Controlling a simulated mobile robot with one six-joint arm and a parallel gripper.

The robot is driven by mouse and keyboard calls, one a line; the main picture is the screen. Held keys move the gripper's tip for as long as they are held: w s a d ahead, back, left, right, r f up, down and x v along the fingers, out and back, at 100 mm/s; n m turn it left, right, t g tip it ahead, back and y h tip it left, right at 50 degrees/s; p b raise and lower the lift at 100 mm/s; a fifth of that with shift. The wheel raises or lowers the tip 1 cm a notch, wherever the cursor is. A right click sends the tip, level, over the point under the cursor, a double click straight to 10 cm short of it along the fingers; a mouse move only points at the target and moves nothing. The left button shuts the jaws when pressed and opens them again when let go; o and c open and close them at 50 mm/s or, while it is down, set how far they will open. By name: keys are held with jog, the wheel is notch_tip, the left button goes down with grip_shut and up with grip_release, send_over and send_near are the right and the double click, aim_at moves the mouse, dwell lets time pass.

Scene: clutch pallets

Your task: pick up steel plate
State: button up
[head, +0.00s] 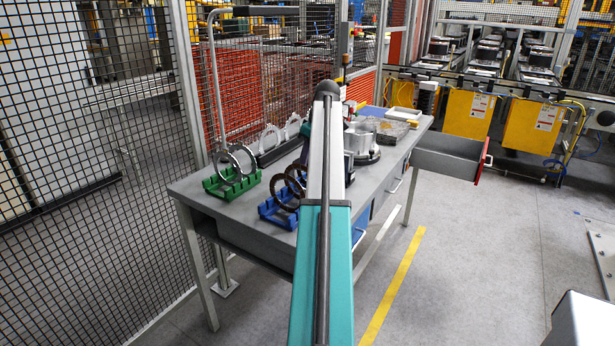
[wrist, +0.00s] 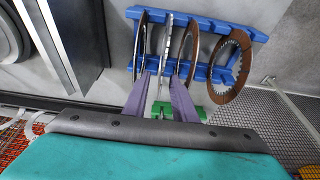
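A thin steel plate (wrist: 164,55) shows nearly edge-on in the wrist view, among brown toothed discs (wrist: 232,66) over the blue rack (wrist: 205,22). My gripper (wrist: 161,77) has its two purple fingers on either side of this plate, with a visible gap to the left finger. I cannot tell whether the plate sits in a slot of the blue rack. In the head view my arm hides the gripper and part of the blue rack (head: 272,212). Steel rings (head: 240,160) stand upright in the green rack (head: 232,187) on the left of the table.
A drawer (head: 447,160) stands open on the right. Mesh fencing (head: 90,130) runs behind and left.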

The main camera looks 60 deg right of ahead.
jog(key=shift+x, duration=1.55)
jog(key=shift+c, duration=0.3)
grip_shut()
